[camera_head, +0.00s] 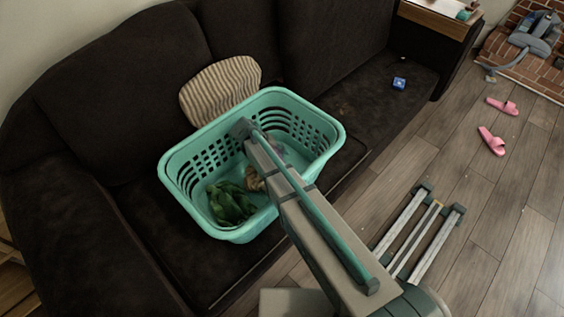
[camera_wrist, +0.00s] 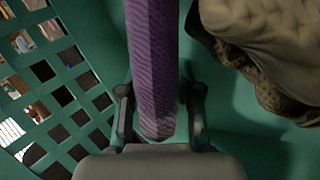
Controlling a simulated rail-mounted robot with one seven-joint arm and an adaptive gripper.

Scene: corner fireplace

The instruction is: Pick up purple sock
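The purple sock (camera_wrist: 153,65) is a long ribbed strip in the wrist view, running from the top edge down between my fingers. My gripper (camera_wrist: 160,98) is open around it, one finger on each side. A narrow gap shows on the right; on the left, I cannot tell whether the finger touches. In the head view, my arm reaches over the teal laundry basket (camera_head: 327,128) and hides the gripper. A greyish-purple cloth, perhaps this sock, shows partly behind the arm inside the basket (camera_head: 277,148).
A green cloth (camera_head: 230,203) and a beige cloth (camera_head: 254,181) lie in the basket; a beige patterned cloth (camera_wrist: 265,45) is right of my gripper. The basket's slotted wall (camera_wrist: 62,85) is close on the left. The basket stands on a dark sofa (camera_head: 130,85) beside a striped cushion (camera_head: 220,88).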

